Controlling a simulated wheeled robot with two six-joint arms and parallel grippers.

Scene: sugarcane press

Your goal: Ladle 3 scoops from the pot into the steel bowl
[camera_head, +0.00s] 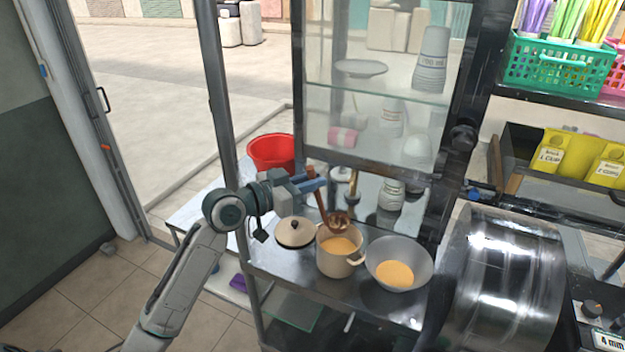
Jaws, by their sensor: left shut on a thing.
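The cream pot (334,262) stands on the steel counter with orange-yellow contents inside. The steel bowl (408,255) stands to its right and holds a pool of the same orange-yellow stuff. My left gripper (318,185) is shut on the brown handle of the ladle (339,219), above and behind the pot. The ladle hangs down steeply, its head at the pot's far rim, over the opening; I cannot tell how full it is. The lid (295,232) lies on the counter left of the pot. My right gripper is not in view.
A glass-fronted cabinet with cups and a plate (361,68) rises behind the counter. A red basin (272,152) stands at the back left. A large shiny steel drum (505,270) closes off the right side.

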